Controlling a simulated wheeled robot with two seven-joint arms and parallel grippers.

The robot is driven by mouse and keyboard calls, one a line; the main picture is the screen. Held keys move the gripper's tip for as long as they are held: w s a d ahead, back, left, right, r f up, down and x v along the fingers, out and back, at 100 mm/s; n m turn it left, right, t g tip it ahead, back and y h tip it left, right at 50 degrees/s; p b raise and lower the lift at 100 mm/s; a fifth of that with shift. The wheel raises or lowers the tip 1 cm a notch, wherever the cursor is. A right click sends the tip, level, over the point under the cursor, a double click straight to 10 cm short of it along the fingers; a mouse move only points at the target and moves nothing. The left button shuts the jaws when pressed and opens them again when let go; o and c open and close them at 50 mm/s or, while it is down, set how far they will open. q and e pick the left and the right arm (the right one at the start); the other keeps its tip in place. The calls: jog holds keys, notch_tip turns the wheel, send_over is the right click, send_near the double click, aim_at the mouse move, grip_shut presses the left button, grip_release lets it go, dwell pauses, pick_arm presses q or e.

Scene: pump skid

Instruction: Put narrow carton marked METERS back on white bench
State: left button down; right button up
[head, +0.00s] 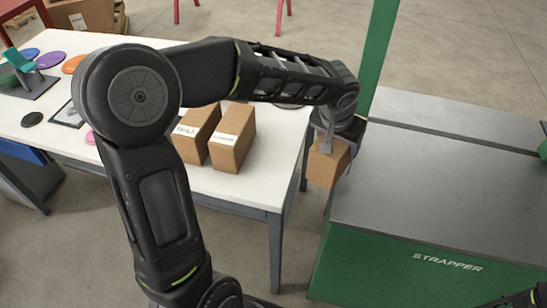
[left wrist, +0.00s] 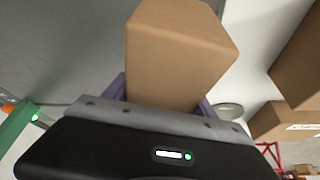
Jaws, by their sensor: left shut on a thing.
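My left gripper (head: 326,146) is shut on a brown carton (head: 327,168). It holds the carton in the air at the gap between the white bench (head: 245,186) and the green strapper. No marking shows on the carton's visible faces, so I cannot read whether it says METERS. In the left wrist view the held carton (left wrist: 180,55) sits between the purple fingers. The bench is at the left in the head view, and its right edge is close to the carton. My right gripper is not in view.
Two labelled cartons, a left one (head: 196,135) and a right one (head: 232,140), stand on the bench; their labels are hard to read. The strapper (head: 440,190) fills the right side, its grey top bare. The bench's front right corner is clear.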

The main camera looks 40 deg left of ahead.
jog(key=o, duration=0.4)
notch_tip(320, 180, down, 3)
jog(key=b, duration=0.2)
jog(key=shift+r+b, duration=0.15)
jog(key=shift+b, duration=0.15)
pick_arm(q)
jog(key=s+a+r+n+b, duration=0.1)
jog(key=a+r+n, duration=0.1)
jog(key=a, duration=0.6)
jog(key=s+a+r+n+y+b, duration=0.1)
jog(key=s+a+r, duration=0.1)
jog(key=a, duration=0.7)
jog(key=shift+s+r+n, duration=0.15)
jog(key=shift+r+n, duration=0.05)
jog(key=shift+n, duration=0.2)
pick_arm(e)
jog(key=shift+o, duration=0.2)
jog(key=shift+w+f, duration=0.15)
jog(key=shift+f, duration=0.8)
pick_arm(q)
jog(key=shift+s+b, duration=0.3)
jog(key=shift+b, duration=0.85)
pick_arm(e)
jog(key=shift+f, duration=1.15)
